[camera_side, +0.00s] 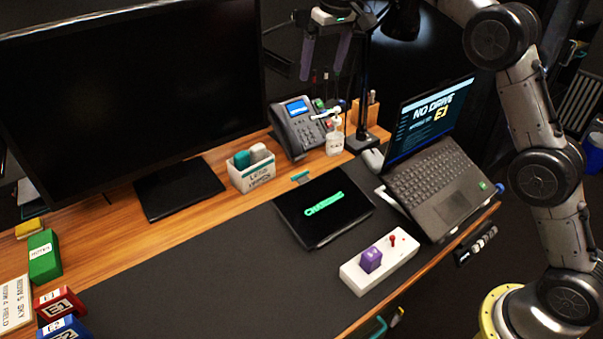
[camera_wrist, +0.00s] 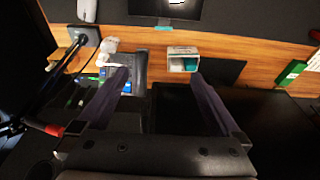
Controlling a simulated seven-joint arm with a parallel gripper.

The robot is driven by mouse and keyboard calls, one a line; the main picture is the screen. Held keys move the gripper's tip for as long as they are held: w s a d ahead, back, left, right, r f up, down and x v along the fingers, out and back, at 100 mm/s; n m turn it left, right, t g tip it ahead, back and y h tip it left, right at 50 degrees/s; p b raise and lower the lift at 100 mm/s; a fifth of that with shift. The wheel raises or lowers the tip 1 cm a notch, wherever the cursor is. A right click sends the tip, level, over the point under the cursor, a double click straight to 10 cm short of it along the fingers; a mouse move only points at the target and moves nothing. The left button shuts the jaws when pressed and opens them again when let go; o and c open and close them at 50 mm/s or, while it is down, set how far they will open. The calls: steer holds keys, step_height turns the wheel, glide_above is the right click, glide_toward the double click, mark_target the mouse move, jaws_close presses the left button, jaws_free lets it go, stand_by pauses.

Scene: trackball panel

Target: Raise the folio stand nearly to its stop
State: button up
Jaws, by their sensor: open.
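The folio stand appears to be the flat black folio (camera_side: 300,226) with a green label on its top, lying on the dark desk mat. It looks flat or nearly flat. A small teal tab (camera_side: 300,176) sits just behind its far edge. In the wrist view the folio (camera_wrist: 190,10) is partly cut off at the top edge, with the teal tab (camera_wrist: 165,27) below it. My gripper (camera_side: 323,74) is high above the back of the desk, well away from the folio. Its two purple-grey fingers are apart, with nothing between them; they also show in the wrist view (camera_wrist: 160,76).
A laptop (camera_side: 432,188) stands right of the folio. A white panel (camera_side: 370,274) with a purple block and red stick lies in front. A white bin (camera_side: 253,178), desk phone (camera_side: 299,128), bottle (camera_side: 335,140) and lamp (camera_side: 362,90) stand behind. The mat left of the folio is clear.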

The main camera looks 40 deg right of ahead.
steer(key=w+a+f+g, duration=0.1)
steer(key=w+f, duration=0.5)
steer(key=f, duration=0.6)
steer(key=g, duration=0.2)
glide_toward(302, 178)
step_height(302, 178, down, 8)
steer(key=shift+a+f, duration=0.1)
steer(key=shift+f, duration=0.05)
jaws_close()
